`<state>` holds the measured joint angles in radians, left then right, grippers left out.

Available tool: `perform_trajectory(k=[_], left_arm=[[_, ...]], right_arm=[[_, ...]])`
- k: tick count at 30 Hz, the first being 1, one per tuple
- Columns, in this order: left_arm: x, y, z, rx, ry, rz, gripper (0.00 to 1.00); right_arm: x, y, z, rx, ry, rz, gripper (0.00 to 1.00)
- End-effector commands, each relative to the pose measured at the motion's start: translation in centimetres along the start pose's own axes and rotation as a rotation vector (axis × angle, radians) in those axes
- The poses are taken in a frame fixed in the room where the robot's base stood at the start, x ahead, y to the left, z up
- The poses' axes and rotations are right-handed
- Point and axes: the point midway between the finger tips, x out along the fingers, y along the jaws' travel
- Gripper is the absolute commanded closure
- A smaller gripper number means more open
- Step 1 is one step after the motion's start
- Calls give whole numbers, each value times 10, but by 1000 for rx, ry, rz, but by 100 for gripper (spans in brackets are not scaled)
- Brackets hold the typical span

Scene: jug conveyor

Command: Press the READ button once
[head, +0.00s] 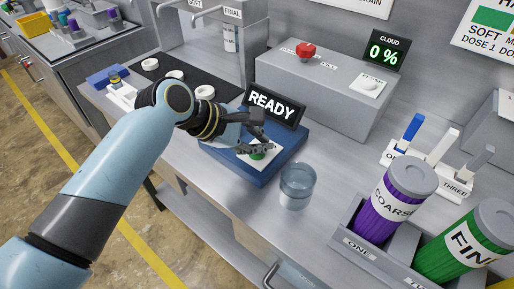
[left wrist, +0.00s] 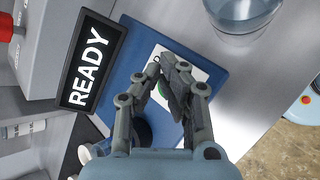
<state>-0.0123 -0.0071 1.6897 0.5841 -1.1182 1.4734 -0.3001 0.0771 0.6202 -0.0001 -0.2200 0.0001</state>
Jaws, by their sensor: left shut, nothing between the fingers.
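The green button (head: 258,153) sits on a white plate (head: 271,150) on top of a blue device (head: 287,153). A black display (head: 272,106) on the device reads READY. My left gripper (head: 262,147) is shut and empty, with its fingertips over the white plate at the button. In the left wrist view the shut fingers (left wrist: 162,72) cover most of the plate, and only a bit of green (left wrist: 161,89) shows beside them. I cannot tell whether the fingertips touch the button. My right gripper is out of view.
A clear glass jug (head: 297,184) stands just right of the blue device. Purple (head: 396,200) and green canisters (head: 468,244) stand in a rack at right.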

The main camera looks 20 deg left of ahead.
Motion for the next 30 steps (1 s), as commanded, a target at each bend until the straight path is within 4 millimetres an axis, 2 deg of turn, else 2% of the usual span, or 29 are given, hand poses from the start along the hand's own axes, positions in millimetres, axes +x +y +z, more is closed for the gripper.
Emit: perform_trajectory(k=[30], left_arm=[[6,-5,-5,0,1,-1,100]], right_arm=[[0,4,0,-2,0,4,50]])
